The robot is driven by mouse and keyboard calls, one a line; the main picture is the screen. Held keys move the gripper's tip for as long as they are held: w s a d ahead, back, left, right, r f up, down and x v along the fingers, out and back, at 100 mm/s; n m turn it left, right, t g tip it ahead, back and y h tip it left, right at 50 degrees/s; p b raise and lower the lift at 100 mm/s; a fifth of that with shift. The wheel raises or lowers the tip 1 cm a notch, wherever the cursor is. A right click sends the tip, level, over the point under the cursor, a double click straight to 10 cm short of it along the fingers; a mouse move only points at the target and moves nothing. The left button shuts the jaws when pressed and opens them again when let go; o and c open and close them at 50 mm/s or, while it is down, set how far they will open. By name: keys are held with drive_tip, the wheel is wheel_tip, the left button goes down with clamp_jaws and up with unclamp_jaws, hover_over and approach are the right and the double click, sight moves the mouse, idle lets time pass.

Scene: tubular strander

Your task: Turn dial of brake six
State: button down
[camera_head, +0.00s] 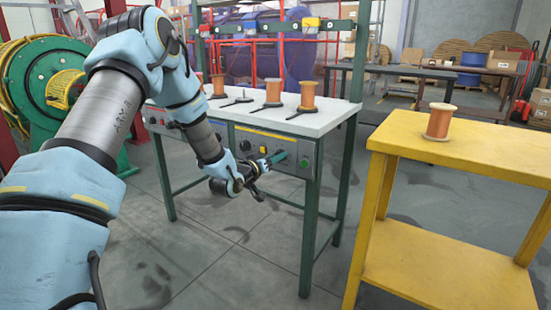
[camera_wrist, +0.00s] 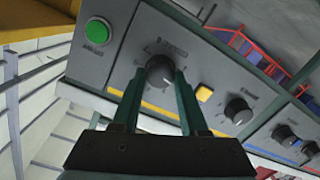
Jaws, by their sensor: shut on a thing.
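A dark round dial (camera_wrist: 161,72) with a pale pointer mark sits on the grey front panel (camera_wrist: 210,65) of the workbench, between a green button and a yellow square. My gripper (camera_wrist: 159,76) has its two dark fingers on either side of this dial and is shut on it. In the head view my gripper (camera_head: 279,157) reaches the right end of the panel, and it hides the dial there. The printing by the dial is too small to read, so I cannot tell its brake number.
The green button (camera_wrist: 97,31) is beside the held dial. The yellow square (camera_wrist: 204,93) and another dark dial (camera_wrist: 239,111) lie on its other side. Copper spools (camera_head: 273,92) stand on the white benchtop (camera_head: 325,112). A yellow table (camera_head: 480,150) stands to the right, with floor between.

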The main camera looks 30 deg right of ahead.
drive_tip(key=shift+c, duration=2.2)
unclamp_jaws()
drive_tip(key=v, duration=1)
drive_tip(key=shift+s+a, duration=0.2)
drive_tip(key=shift+a, duration=0.2)
